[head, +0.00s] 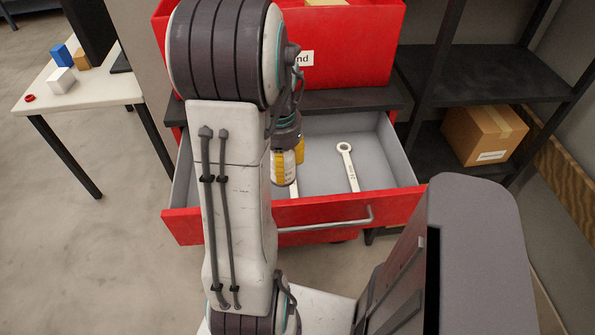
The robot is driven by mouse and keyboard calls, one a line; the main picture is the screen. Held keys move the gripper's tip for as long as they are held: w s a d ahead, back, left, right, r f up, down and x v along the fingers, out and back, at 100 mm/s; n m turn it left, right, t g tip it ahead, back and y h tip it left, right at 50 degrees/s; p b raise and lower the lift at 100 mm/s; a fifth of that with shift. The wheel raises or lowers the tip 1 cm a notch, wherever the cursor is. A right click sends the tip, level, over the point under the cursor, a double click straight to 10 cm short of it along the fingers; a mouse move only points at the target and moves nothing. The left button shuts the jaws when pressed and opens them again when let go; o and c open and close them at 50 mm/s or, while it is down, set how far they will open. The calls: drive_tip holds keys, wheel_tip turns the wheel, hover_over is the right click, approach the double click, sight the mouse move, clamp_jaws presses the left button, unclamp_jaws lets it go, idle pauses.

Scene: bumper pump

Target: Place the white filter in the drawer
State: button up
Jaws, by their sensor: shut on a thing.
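The red drawer (400,203) is pulled open, with a grey inside. My gripper (288,152) is over the left middle of the drawer, partly hidden by my own arm. Its yellow-padded fingers are shut on the white filter (285,167), a small white cylinder with a dark lower end. The filter hangs upright below my gripper. I cannot tell if its lower end touches the drawer floor.
A light wrench (350,170) lies in the drawer right of the filter. Part of another light tool (294,189) shows just below the filter. The drawer's right side has bare floor. A white table (95,97) with small blocks stands left; shelves (480,75) with a cardboard box (485,134) stand right.

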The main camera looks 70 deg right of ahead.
drive_tip(key=s+d+f, duration=0.2)
drive_tip(key=s, duration=0.1)
drive_tip(key=s+d+f+p, duration=0.1)
drive_tip(key=s+d+f, duration=0.1)
drive_tip(key=d+f, duration=0.1)
drive_tip(key=s+d+f, duration=0.2)
drive_tip(key=s, duration=0.1)
drive_tip(key=shift+s+d+f+p, duration=0.2)
drive_tip(key=shift+s+d+p, duration=0.15)
drive_tip(key=shift+f, duration=2)
drive_tip(key=shift+f, duration=0.15)
drive_tip(key=o, duration=1.2)
drive_tip(key=shift+o, duration=0.2)
